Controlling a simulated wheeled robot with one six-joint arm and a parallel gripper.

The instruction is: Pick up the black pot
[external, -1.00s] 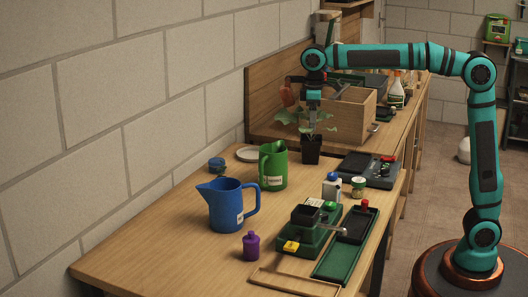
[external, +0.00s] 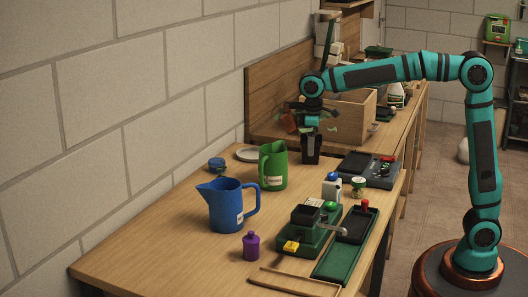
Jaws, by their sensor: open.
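The black pot (external: 311,158) with a leafy seedling stands on the wooden bench, behind and right of the green jug. My gripper (external: 311,148) is open and low over it, pointing down. Its dark fingers overlap the pot in this view, so I cannot tell whether they touch it. Another small black square container (external: 305,213) sits on the green device nearer the front.
A green jug (external: 273,168) stands left of the pot, with a blue jug (external: 228,208) nearer. A wooden crate (external: 355,110) is behind my gripper. A dark tool case (external: 368,170) lies to the right. Bare bench surface lies at the front left.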

